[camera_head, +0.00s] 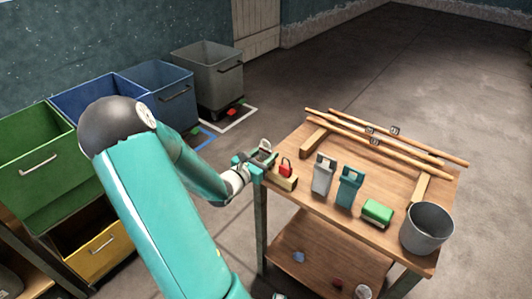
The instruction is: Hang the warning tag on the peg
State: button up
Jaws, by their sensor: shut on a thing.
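My gripper (258,158) is at the left edge of the wooden table, just above the top. It is shut on a small pale grey thing (265,146), mostly hidden by the fingers; I cannot tell for certain that this is the warning tag. A small red padlock-shaped thing (286,170) is at a light wooden block (283,182) just right of the gripper. A grey upright piece (322,176) and a teal upright piece (349,188), each with a notched top, stand further right. I cannot make out the peg clearly.
The table (400,196) also bears a green box (377,212), a grey bucket (428,228) at the right corner and long wooden rods (400,140) along the back. Small things lie on its lower shelf (315,262). Green (35,165), blue and grey (210,75) bins stand left.

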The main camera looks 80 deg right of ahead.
jog(key=shift+r, duration=2)
jog(key=shift+a, duration=0.1)
jog(key=v, duration=0.7)
jog(key=shift+w+a, duration=0.25)
jog(key=shift+a, duration=0.1)
